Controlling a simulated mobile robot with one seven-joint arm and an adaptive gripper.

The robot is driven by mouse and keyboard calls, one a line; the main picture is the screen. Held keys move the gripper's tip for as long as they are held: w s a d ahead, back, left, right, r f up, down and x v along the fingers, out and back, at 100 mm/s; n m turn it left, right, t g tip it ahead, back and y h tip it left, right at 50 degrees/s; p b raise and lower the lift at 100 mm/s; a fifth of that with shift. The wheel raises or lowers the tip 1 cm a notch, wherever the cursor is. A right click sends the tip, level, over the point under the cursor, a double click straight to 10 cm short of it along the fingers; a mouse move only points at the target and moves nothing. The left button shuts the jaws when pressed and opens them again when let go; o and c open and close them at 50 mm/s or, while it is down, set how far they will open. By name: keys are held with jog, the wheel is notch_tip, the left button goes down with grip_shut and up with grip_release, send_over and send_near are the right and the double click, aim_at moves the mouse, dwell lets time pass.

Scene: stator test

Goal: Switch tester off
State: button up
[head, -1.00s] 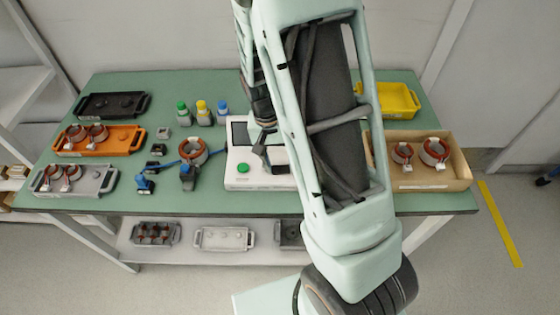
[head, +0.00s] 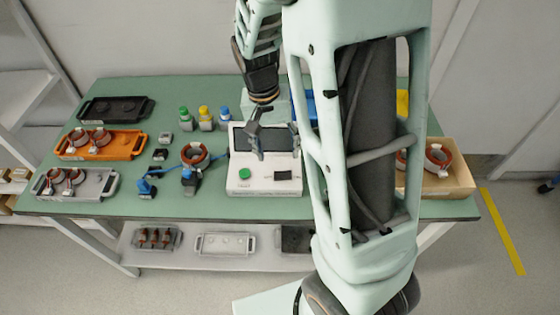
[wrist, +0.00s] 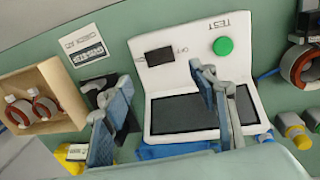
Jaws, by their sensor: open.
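The tester (head: 236,188) is a white box with a dark screen, a green button (head: 244,174) and a black switch (head: 283,175) on its front part. In the wrist view the tester (wrist: 180,73) appears turned around, with the switch (wrist: 159,56) beside an "OFF" mark and the green button (wrist: 222,46) under "TEST". I cannot tell which way the switch is set. My gripper (head: 276,148) is open and empty above the screen side of the tester, farther back than the switch. In the wrist view my gripper (wrist: 160,100) has its fingers spread, one partly over the screen.
A stator (head: 195,154) with blue-handled clamps stands left of the tester. Orange (head: 127,153), grey (head: 106,188) and black (head: 104,111) trays are at left. A wooden box (head: 450,185) with stators is at right, partly hidden by my arm.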

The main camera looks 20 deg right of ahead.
jog(key=r, duration=0.3)
jog(key=shift+a+r, duration=0.25)
jog(key=shift+r, duration=0.15)
jog(key=shift+w, duration=0.1)
